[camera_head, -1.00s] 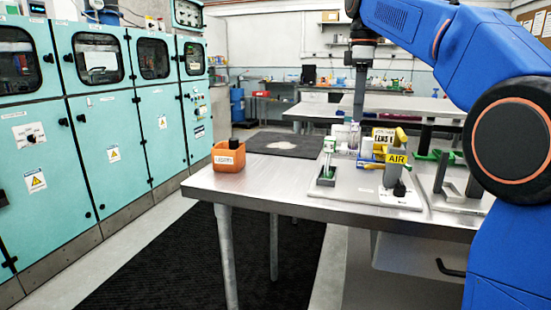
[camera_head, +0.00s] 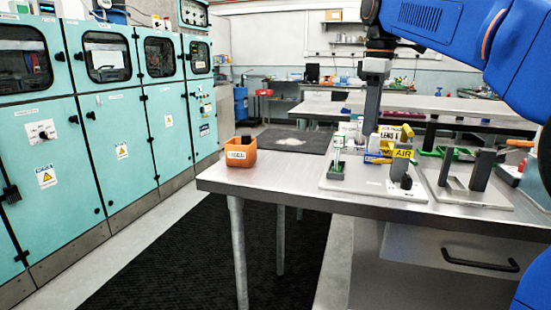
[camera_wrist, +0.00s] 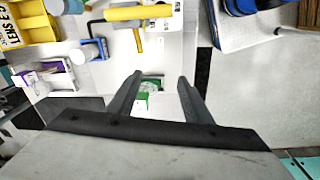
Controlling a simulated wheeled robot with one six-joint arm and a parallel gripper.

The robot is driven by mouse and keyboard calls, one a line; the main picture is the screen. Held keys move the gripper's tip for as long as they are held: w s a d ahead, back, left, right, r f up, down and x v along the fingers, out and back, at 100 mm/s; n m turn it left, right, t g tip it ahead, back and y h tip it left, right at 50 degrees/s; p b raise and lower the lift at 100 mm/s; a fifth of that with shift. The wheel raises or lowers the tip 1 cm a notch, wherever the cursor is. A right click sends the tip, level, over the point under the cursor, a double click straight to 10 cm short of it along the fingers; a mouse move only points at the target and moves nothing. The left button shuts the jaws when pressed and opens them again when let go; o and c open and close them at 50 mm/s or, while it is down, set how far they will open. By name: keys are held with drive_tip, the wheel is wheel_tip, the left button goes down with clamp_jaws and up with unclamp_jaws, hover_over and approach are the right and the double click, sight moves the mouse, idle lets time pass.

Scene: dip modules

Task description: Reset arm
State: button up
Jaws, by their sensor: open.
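My gripper (camera_wrist: 160,95) shows in the wrist view with its two dark fingers apart and nothing between them. A small green and white item (camera_wrist: 148,92) lies below and beyond the gap between the fingers. In the head view my blue arm comes in from the upper right. Its gripper (camera_head: 371,115) points down over the workbench, and its tips are partly lost among the items there.
An orange bin (camera_head: 241,152) with a dark item in it stands at the bench's left end. A second plate with upright blocks (camera_head: 482,170) is at the right. Teal cabinets (camera_head: 120,140) line the left wall. The bench front-left (camera_head: 280,180) is clear.

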drive_tip(key=s+d+f+m+t, duration=0.2)
drive_tip(key=s+f+m, duration=0.4)
drive_tip(key=s+f, duration=0.8)
drive_tip(key=s+d+f+m+t, duration=0.2)
drive_tip(key=s+f+m, duration=0.4)
drive_tip(key=s+f, duration=0.9)
wheel_tip(320, 180, down, 4)
drive_tip(key=shift+d+f, duration=0.25)
drive_tip(key=shift+d, duration=0.5)
